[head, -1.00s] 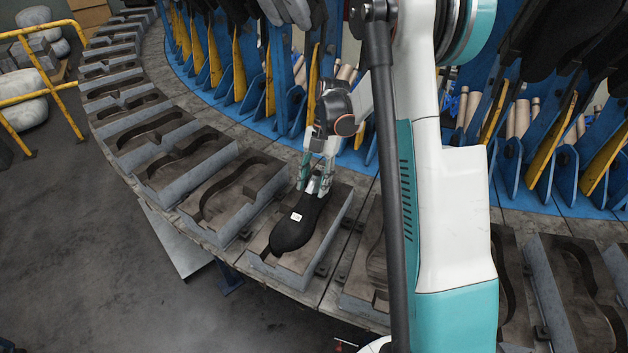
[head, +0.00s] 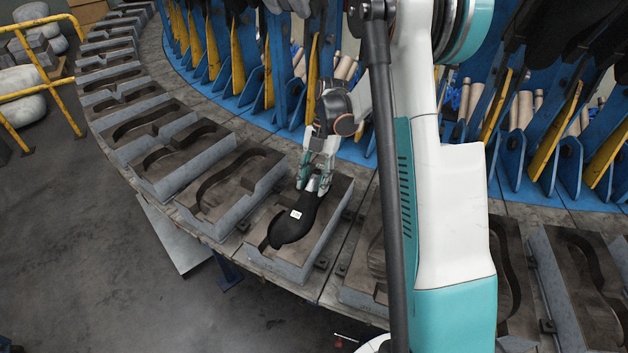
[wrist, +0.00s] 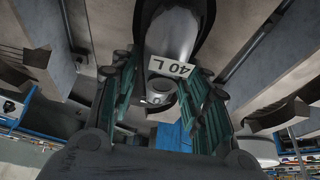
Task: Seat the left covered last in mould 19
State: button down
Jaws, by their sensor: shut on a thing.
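The left covered last (head: 292,222) is black with a white label; the wrist view shows the label (wrist: 169,66) reading "40 L". It lies sole down over the cavity of a grey mould block (head: 327,222), toe towards the outer edge of the ring. Its outline looks lined up with the cavity, but I cannot tell how deep it sits. My gripper (head: 314,182) is shut on the metal piece at the last's heel end, also seen between the fingers in the wrist view (wrist: 160,97). No mould number is readable.
Similar empty moulds stand close on both sides, one to the left (head: 232,184) and others to the right (head: 585,285). Blue brackets with yellow levers (head: 313,75) line the inner ring. A yellow rail (head: 40,60) stands at far left.

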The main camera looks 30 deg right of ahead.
jog(key=c, duration=0.8)
grip_release()
